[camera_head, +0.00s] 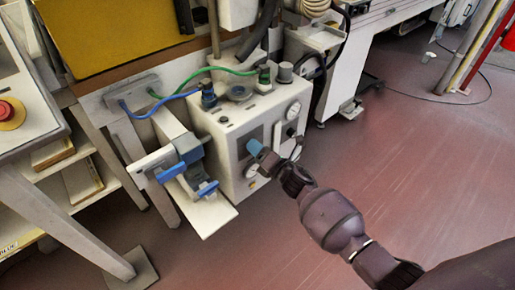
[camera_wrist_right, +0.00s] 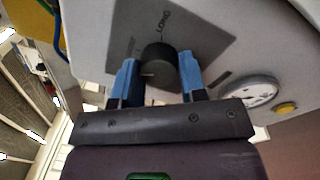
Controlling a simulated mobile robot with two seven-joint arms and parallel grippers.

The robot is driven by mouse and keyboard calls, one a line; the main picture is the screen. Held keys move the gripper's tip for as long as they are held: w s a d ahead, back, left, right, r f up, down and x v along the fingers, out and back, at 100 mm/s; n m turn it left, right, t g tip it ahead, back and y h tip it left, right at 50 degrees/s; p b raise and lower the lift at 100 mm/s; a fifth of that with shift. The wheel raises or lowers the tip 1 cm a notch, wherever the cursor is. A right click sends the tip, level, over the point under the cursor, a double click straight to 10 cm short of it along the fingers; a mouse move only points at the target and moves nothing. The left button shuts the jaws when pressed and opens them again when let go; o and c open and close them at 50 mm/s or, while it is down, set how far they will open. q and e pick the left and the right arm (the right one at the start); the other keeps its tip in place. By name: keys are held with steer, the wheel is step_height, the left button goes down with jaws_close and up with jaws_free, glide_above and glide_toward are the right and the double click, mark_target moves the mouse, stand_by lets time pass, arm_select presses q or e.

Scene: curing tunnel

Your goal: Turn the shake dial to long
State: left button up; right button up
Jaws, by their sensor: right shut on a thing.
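The shake dial (camera_wrist_right: 158,62) is a dark round knob on a grey plate (camera_wrist_right: 205,42) on the front of a pale machine box (camera_head: 226,150). The word LONG is printed on the plate above the knob in the wrist view. A short pale mark shows on the knob's lower face; I cannot tell its exact setting. My right gripper (camera_wrist_right: 158,80) has its blue fingers on either side of the dial and is shut on it. In the head view the right gripper (camera_head: 259,151) reaches the panel and hides the dial. My left gripper is not in view.
A round gauge (camera_wrist_right: 250,93) and a yellow button (camera_wrist_right: 285,108) sit right of the dial. A blue-handled clamp (camera_head: 204,189) stands left of the box. Blue (camera_head: 160,101) and green hoses (camera_head: 205,70) run above.

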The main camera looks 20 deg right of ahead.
arm_select(q)
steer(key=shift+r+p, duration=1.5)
steer(key=shift+p, duration=0.15)
arm_select(e)
steer(key=shift+r+m+h, duration=0.1)
steer(key=shift+m+h, duration=0.2)
steer(key=shift+m, duration=4.55)
steer(key=shift+m+h, duration=0.3)
steer(key=shift+m, duration=4.55)
steer(key=shift+t, duration=0.3)
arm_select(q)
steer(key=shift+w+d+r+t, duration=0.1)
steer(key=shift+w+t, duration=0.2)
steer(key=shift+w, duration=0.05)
arm_select(e)
steer(key=o, duration=0.9)
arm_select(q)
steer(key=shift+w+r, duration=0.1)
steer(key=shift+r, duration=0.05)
arm_select(e)
steer(key=shift+s, duration=0.15)
